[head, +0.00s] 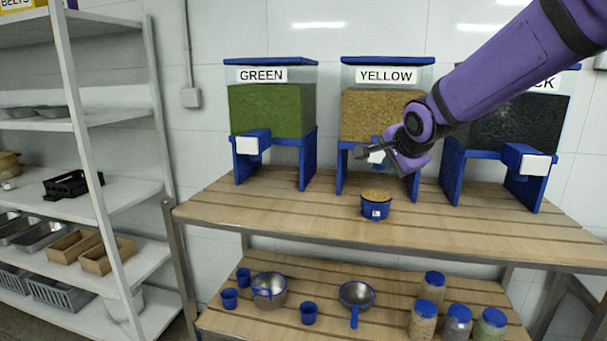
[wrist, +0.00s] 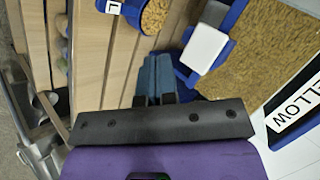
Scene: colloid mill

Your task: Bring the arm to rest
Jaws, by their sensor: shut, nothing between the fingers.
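My arm reaches in from the upper right in the head view. My gripper (head: 361,152) is shut and empty, in front of the yellow dispenser (head: 362,112). Its fingers also show shut together in the wrist view (wrist: 157,70). A blue cup (head: 375,210) filled with yellow-brown grains stands upright on the wooden table (head: 270,222), below and apart from my gripper. The cup also shows at the top of the wrist view (wrist: 134,10). My forearm covers part of the black dispenser (head: 515,125) and its label.
The green dispenser (head: 272,110) stands to the left. The lower shelf (head: 390,318) holds a metal bowl (head: 270,290), a strainer (head: 356,295), small blue cups and lidded jars (head: 458,322). A white rack (head: 85,205) with trays stands at the left. The table's front is clear around the cup.

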